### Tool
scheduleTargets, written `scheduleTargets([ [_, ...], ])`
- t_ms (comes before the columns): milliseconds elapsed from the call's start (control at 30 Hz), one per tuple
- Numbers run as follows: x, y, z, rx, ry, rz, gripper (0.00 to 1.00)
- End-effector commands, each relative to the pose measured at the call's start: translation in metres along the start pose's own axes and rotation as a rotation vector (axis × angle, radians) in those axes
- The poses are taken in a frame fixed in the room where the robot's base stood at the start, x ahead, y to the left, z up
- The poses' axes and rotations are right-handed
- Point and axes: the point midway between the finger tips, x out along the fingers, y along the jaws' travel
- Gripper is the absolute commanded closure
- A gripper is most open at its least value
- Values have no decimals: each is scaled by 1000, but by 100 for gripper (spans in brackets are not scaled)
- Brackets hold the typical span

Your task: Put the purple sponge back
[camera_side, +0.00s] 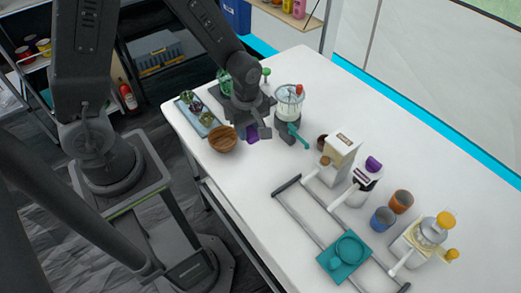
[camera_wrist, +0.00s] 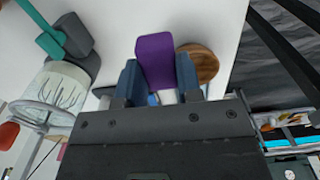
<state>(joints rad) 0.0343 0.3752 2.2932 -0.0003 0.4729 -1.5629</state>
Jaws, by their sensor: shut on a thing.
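The purple sponge (camera_wrist: 155,58) is between the two fingers of my gripper (camera_wrist: 159,74) in the wrist view. It sticks out beyond the fingertips, and a small pale part shows below it between the fingers. In the side view my gripper (camera_side: 258,130) is over the white table near its far left end, and only a small patch of the purple sponge (camera_side: 251,134) shows. I cannot tell whether the sponge touches the table.
A wooden bowl (camera_side: 222,141) is just left of my gripper, near the table edge. A tray with green items (camera_side: 207,122) is behind it. A blender-like jar (camera_side: 289,101) stands close right. Dispensers, cups and a rack with a teal dish (camera_side: 330,265) are further right.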

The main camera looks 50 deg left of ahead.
Motion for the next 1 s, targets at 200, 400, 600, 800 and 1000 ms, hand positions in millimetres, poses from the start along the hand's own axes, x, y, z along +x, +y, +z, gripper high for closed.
scheduleTargets([
  [200, -16, 15, -70, -35, 1, 3, 90],
  [400, -26, 16, -117, -45, 1, 1, 90],
  [600, -19, 22, -114, -36, -1, -2, 90],
  [800, 7, 42, -75, -33, 0, -3, 90],
  [1000, 31, 60, -40, -37, 0, -2, 90],
])
